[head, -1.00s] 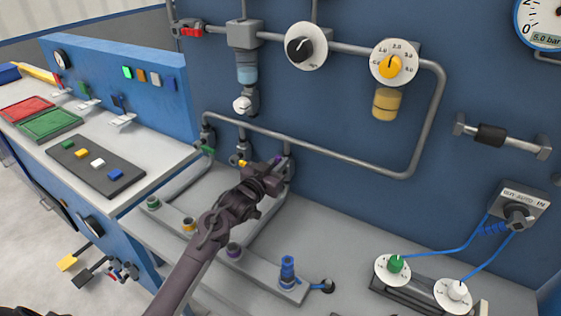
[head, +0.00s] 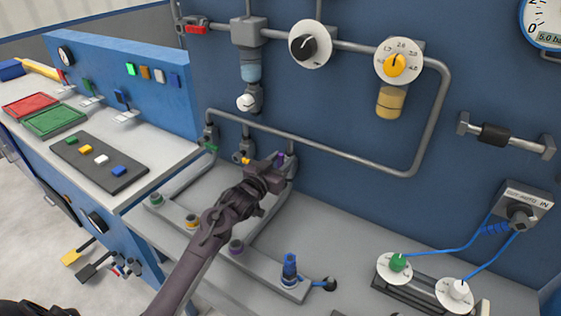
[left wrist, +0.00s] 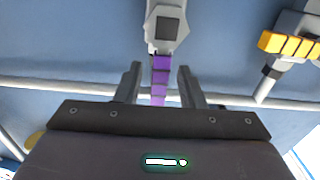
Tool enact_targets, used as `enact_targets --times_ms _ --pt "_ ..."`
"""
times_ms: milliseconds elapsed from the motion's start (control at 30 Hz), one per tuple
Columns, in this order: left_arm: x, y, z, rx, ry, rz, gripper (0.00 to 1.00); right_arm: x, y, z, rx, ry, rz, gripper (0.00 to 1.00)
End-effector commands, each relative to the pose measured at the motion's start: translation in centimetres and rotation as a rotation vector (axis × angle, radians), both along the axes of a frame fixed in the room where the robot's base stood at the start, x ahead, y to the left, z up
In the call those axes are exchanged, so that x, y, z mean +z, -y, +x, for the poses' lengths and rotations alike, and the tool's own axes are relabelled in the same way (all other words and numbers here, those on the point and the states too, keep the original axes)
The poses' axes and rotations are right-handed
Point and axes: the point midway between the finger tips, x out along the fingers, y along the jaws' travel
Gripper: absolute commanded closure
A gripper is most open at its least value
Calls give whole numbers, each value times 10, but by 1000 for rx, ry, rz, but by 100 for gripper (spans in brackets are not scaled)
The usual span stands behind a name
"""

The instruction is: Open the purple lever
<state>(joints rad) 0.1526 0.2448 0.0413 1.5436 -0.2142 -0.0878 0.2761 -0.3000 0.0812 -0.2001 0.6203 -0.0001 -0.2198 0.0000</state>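The purple lever (left wrist: 160,78) hangs from a grey valve body (left wrist: 167,28) in the left wrist view. A small part of the purple lever (head: 280,160) shows in the head view, behind my gripper. My left gripper (left wrist: 160,78) is open, with one finger on each side of the lever and a visible gap on both sides. In the head view my left gripper (head: 275,173) is at the rightmost of three wall valves and partly covers it. My right gripper is not in view.
A yellow lever (left wrist: 290,45) is to the right in the left wrist view. In the head view the yellow lever (head: 246,160) and a green lever (head: 211,148) are left of my gripper. A grey pipe (head: 330,153) runs along the wall above. A blue fitting (head: 290,268) stands on the bench.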

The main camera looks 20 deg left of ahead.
Motion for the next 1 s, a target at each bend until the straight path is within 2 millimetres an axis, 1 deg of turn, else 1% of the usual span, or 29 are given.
enact_targets --times_ms 67,167,433,600,733,1000 --pt "0 0 -1 0 1 1 65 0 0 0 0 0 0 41" --pt "-1 -2 -8 0 1 1 65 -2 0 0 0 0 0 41" --pt "-3 -8 -52 1 -1 1 65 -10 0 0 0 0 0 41" --pt "-1 -10 -71 1 -1 1 65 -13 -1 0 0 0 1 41" --pt "-1 -11 -77 1 -1 0 65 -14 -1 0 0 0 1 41" --pt "0 -11 -77 0 0 0 65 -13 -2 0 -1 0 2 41"
